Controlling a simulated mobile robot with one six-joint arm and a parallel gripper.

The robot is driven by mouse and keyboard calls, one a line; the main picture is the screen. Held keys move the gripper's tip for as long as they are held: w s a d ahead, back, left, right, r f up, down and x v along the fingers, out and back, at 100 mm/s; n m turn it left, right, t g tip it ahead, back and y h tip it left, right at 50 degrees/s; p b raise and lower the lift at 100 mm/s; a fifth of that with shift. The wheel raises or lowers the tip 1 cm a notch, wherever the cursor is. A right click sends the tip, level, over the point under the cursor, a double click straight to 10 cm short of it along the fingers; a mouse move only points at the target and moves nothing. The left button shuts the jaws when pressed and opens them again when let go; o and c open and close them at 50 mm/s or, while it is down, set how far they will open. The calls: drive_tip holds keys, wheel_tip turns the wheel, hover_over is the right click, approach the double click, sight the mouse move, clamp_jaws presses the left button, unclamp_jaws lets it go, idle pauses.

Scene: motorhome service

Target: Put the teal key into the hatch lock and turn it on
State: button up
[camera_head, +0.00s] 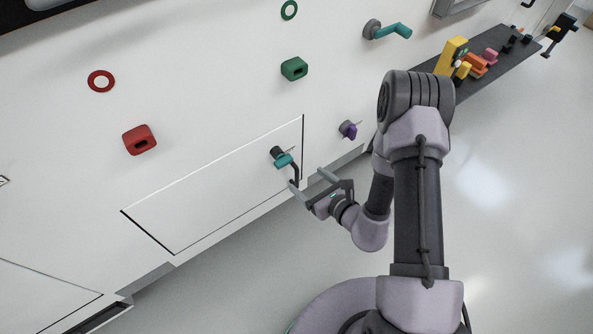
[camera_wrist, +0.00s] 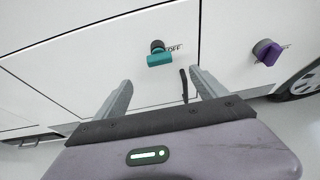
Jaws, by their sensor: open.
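The teal key (camera_head: 284,161) is at the dark hatch lock (camera_head: 276,151) on the white hatch (camera_head: 215,190), near its upper right corner. In the wrist view the teal key (camera_wrist: 160,60) sticks out from the lock (camera_wrist: 157,45), its grip roughly level. The letters OFF show just right of the lock. I cannot tell how deep the key sits. My gripper (camera_head: 308,181) is open and empty in front of the hatch. In the wrist view its fingers (camera_wrist: 160,80) are spread either side of the key, with the key beyond them, apart from both.
A dark hatch handle (camera_wrist: 184,86) hangs right of the key, near the right finger. A purple key (camera_head: 348,130) is on the wall further right. Red (camera_head: 139,140) and green (camera_head: 294,69) fittings and a teal lever (camera_head: 393,31) project above. A dark shelf (camera_head: 510,60) holds several items.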

sight(287, 163)
drive_tip(key=b+x, duration=0.2)
drive_tip(key=x, duration=1.2)
drive_tip(key=shift+b, duration=0.35)
drive_tip(key=shift+c, duration=0.4)
clamp_jaws()
drive_tip(key=shift+d+m+g+y, duration=0.1)
drive_tip(key=shift+m+g+y, duration=0.3)
drive_tip(key=shift+m, duration=0.5)
drive_tip(key=shift+f+m+y+b, duration=0.1)
drive_tip(key=shift+m+y+b, duration=0.2)
drive_tip(key=shift+m+y, duration=0.45)
drive_tip(key=shift+m+g+y, duration=0.3)
drive_tip(key=shift+m+y, duration=0.05)
drive_tip(key=shift+m, duration=0.4)
